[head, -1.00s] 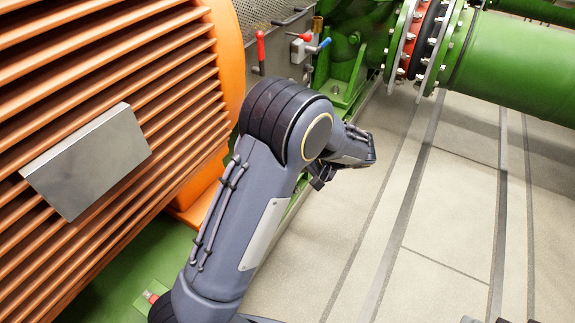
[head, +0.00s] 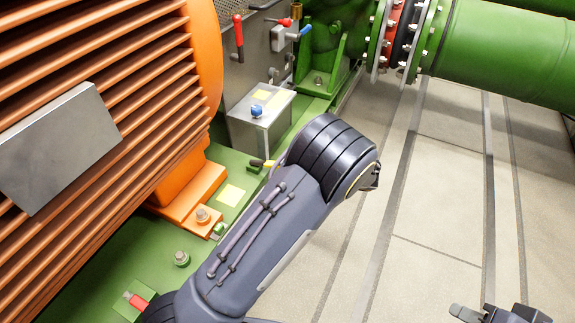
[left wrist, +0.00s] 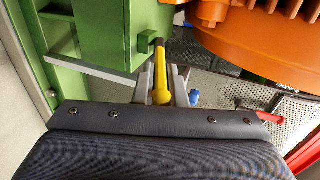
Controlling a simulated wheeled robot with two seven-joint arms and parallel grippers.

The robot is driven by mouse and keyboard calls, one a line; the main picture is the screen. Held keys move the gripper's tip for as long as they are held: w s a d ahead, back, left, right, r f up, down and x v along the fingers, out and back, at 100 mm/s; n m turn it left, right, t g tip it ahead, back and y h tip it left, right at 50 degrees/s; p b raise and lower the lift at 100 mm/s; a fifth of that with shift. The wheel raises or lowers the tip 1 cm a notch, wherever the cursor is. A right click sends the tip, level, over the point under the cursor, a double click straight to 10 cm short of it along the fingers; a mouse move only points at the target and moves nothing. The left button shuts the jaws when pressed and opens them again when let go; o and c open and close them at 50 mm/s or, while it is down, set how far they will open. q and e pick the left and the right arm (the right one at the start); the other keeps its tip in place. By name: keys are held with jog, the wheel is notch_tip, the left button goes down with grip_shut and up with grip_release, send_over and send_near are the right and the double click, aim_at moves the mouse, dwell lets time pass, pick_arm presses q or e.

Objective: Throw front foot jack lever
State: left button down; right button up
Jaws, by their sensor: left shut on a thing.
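A yellow lever (left wrist: 160,80) runs out from a green bracket on the machine base in the left wrist view. My left gripper (left wrist: 161,88) has its two grey fingers on either side of the yellow handle and is shut on it. There my left arm hides most of the lever and the left gripper. Part of my right gripper (head: 490,314) shows at the bottom right edge, cut off, far from the lever.
A grey box with a blue knob (head: 256,111) stands behind the lever. Red (head: 238,32) and blue-handled (head: 306,32) levers are farther back. A red-tipped piece (head: 137,300) sits on the green base. The floor at right is clear.

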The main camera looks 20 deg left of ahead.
pick_arm(q)
jog(key=shift+f, duration=0.1)
jog(key=c, duration=1.5)
grip_release()
jog(key=shift+d, duration=0.15)
jog(key=p+v, duration=0.1)
jog(key=v, duration=0.6)
jog(key=shift+d, duration=0.3)
